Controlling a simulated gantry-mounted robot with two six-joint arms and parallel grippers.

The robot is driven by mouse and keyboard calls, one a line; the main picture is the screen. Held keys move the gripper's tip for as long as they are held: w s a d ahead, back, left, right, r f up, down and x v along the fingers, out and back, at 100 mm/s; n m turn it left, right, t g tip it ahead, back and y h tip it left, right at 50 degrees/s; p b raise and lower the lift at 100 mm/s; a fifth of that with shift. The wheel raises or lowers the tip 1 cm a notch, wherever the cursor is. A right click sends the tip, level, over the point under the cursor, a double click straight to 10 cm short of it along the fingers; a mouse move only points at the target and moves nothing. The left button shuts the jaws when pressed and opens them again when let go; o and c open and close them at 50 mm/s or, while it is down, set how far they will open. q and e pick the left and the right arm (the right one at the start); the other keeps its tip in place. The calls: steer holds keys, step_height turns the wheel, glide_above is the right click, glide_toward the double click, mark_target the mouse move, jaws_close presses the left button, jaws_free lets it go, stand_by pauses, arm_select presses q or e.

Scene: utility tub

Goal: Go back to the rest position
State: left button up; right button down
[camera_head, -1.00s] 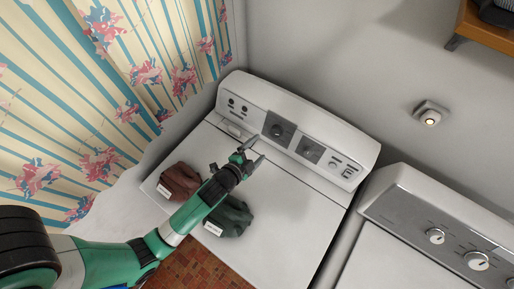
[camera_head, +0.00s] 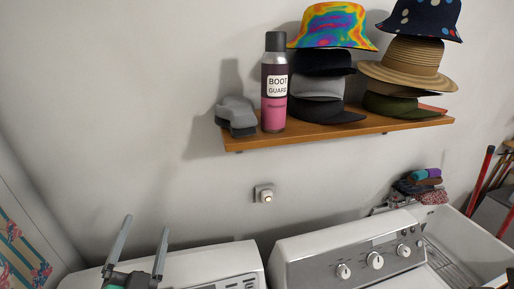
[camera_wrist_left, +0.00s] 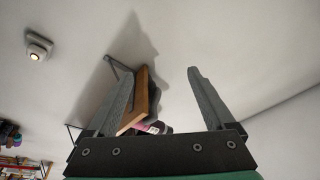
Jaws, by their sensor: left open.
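My left gripper (camera_head: 141,246) is at the lower left of the head view, in front of the white washer (camera_head: 218,265). Its two grey fingers point up and stand apart, with nothing between them. In the left wrist view the fingers (camera_wrist_left: 163,88) are also spread and empty, with the wall and the underside of the wooden shelf (camera_wrist_left: 155,98) beyond. My right gripper is not in view.
A grey-panelled machine (camera_head: 350,257) stands right of the washer. A tub (camera_head: 478,243) is at far right. The wall left of the shelf is bare.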

arm_select(q)
steer(key=s+d+r+n+t+h, duration=0.2)
steer(key=s+r, duration=0.3)
steer(key=r, duration=0.6)
steer(key=s+d+r+n+t+h, duration=0.25)
steer(key=s+r, duration=0.25)
steer(key=r, duration=0.5)
steer(key=s+d+r+n+t+h, duration=0.1)
steer(key=s+d+r+n+t, duration=0.3)
steer(key=r, duration=0.7)
step_height(320, 180, up, 13)
steer(key=a+m+g+p, duration=0.1)
steer(key=m+p, duration=0.1)
steer(key=p, duration=1.2)
steer(key=shift+s+a+f, duration=0.15)
steer(key=shift+s+a, duration=0.05)
steer(key=shift+a, duration=0.2)
